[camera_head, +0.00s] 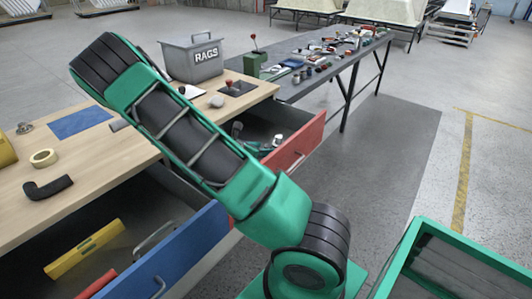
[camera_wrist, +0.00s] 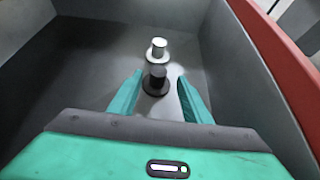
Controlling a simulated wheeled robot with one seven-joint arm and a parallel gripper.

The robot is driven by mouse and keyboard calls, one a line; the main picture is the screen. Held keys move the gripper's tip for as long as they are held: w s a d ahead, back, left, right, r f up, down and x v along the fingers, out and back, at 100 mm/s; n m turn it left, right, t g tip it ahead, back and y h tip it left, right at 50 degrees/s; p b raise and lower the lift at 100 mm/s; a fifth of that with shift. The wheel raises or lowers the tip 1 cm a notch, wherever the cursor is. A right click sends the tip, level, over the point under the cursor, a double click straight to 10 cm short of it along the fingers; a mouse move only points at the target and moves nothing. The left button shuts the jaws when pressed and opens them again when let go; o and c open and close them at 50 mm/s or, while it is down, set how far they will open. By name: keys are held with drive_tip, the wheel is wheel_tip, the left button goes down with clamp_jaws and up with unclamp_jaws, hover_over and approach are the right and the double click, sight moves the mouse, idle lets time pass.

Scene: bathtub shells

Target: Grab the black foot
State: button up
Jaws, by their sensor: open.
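The black foot (camera_wrist: 156,79), a short dark post on a round flange, stands upright on the floor of an open drawer in the wrist view. My gripper (camera_wrist: 160,76) is open, with its green fingers on either side of the foot. I see no clear contact between the fingers and the foot. A white foot (camera_wrist: 158,49) of like shape stands just beyond it. In the head view, my arm hides much of the red-fronted drawer (camera_head: 297,147), where small items show.
Grey drawer walls (camera_wrist: 235,65) and the red front (camera_wrist: 275,50) flank my gripper. In the head view, a blue-fronted drawer (camera_head: 185,255) is also open, with a yellow level (camera_head: 85,248) inside.

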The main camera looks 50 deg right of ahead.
drive_tip(key=shift+w+x, duration=0.1)
drive_tip(key=shift+x, duration=1.2)
drive_tip(key=shift+w+x, duration=0.15)
drive_tip(key=shift+x, duration=1.15)
drive_tip(key=shift+f, duration=0.1)
clamp_jaws()
